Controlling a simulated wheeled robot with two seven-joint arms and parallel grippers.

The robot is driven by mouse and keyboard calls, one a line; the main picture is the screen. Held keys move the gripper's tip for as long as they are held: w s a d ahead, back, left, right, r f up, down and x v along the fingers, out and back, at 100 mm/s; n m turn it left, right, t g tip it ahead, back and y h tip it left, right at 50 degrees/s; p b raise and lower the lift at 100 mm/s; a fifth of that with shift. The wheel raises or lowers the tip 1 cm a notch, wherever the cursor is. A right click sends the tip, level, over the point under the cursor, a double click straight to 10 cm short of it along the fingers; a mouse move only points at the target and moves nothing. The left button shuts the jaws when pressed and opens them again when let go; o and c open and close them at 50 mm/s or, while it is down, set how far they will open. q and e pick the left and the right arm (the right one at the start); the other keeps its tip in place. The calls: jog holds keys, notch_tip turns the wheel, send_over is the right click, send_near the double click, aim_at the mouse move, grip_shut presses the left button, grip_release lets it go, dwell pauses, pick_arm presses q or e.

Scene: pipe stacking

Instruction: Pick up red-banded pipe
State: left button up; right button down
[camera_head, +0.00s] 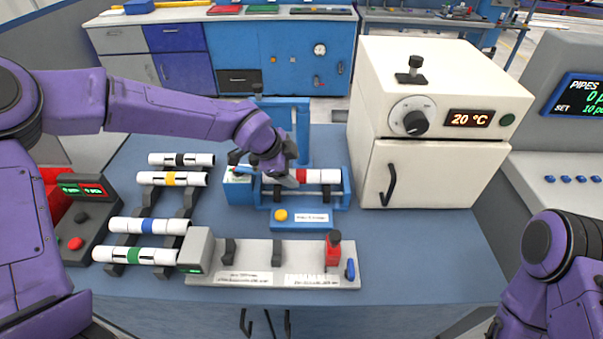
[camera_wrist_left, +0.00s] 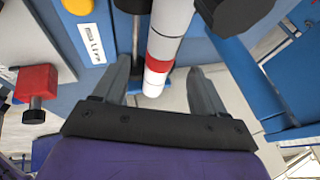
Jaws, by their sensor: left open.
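The red-banded pipe (camera_head: 319,176) is white and lies level in a blue fixture (camera_head: 327,199) near the table's middle. In the left wrist view its red band (camera_wrist_left: 161,50) and one white end show. My left gripper (camera_head: 285,174) is at the left part of this pipe and hides some of it. In the left wrist view the left gripper (camera_wrist_left: 160,75) is open, with one finger on each side of the pipe's end and gaps showing. My right arm shows at the lower right, but its gripper is not in view.
Black-, yellow-, blue- and green-banded pipes (camera_head: 172,179) lie on a rack at the left. A grey bench fixture (camera_head: 305,252) with a red clamp stands in front. A white oven (camera_head: 432,115) stands at the right. The table's right front is clear.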

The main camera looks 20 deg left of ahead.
aim_at(300, 173)
pick_arm(q)
jog(key=x, duration=0.1)
jog(key=p+x, duration=0.1)
jog(key=x, duration=0.3)
jog(key=shift+d+r, duration=0.15)
jog(key=shift+d, duration=0.1)
jog(key=c, duration=1.3)
jog(key=shift+o, duration=0.2)
jog(key=shift+w+r, duration=0.1)
notch_tip(300, 173, up, 18)
jog(key=b, duration=0.2)
